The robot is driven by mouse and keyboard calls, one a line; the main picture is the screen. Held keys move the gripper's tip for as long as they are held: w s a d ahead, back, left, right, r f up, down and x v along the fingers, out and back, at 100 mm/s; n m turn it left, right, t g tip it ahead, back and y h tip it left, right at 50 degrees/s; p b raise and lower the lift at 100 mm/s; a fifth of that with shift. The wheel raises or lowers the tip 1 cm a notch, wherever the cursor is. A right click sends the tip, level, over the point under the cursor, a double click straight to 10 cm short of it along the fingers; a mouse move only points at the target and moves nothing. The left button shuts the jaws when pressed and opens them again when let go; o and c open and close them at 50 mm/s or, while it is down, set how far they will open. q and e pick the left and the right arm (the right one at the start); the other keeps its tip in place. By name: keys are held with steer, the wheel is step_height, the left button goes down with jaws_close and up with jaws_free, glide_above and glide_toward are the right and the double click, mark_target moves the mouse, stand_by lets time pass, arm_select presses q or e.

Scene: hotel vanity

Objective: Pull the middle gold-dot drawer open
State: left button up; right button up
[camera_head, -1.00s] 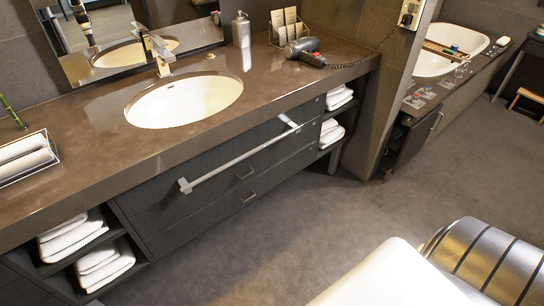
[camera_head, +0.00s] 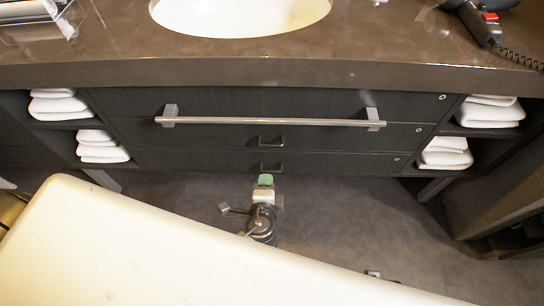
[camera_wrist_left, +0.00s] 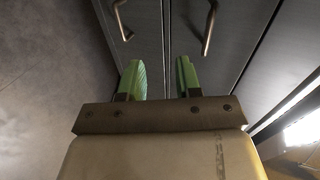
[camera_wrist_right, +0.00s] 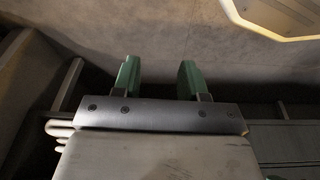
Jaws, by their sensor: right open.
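The middle drawer (camera_head: 340,138) is in the dark vanity front, below the silver rail, and looks flush. Its small bracket handle (camera_head: 271,141) is clear of my gripper; it also shows in the left wrist view (camera_wrist_left: 209,28). A small dot (camera_head: 419,129) sits at its right end, its colour too small to tell. The lower drawer has a similar handle (camera_head: 271,168), also in the left wrist view (camera_wrist_left: 122,20). My left gripper (camera_head: 265,182) is low before the drawers; its green fingers (camera_wrist_left: 160,78) are open and empty. My right gripper (camera_wrist_right: 157,80) is open and empty over floor.
The silver rail (camera_head: 265,122) stands out across the vanity front above the handles. The counter (camera_head: 240,73) overhangs, with a sink (camera_head: 240,12) and a hair dryer (camera_head: 475,22). Towels (camera_head: 98,137) fill the shelves on both sides. The grey floor (camera_head: 340,215) before the drawers is open.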

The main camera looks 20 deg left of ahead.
arm_select(q)
steer(key=t, duration=0.2)
glide_toward(270, 145)
steer(key=shift+y, duration=0.4)
steer(key=x, duration=0.3)
steer(key=b+x, duration=0.1)
steer(key=x, duration=0.6)
steer(key=shift+w+d+f, duration=0.15)
steer(key=shift+d+f, duration=0.05)
steer(key=shift+f, duration=0.1)
arm_select(e)
steer(key=r, duration=0.1)
steer(key=w+r, duration=0.1)
steer(key=r, duration=0.1)
steer(key=shift+w+a+r, duration=0.15)
steer(key=shift+w+r, duration=0.1)
steer(key=shift+r, duration=0.15)
arm_select(q)
jaws_close()
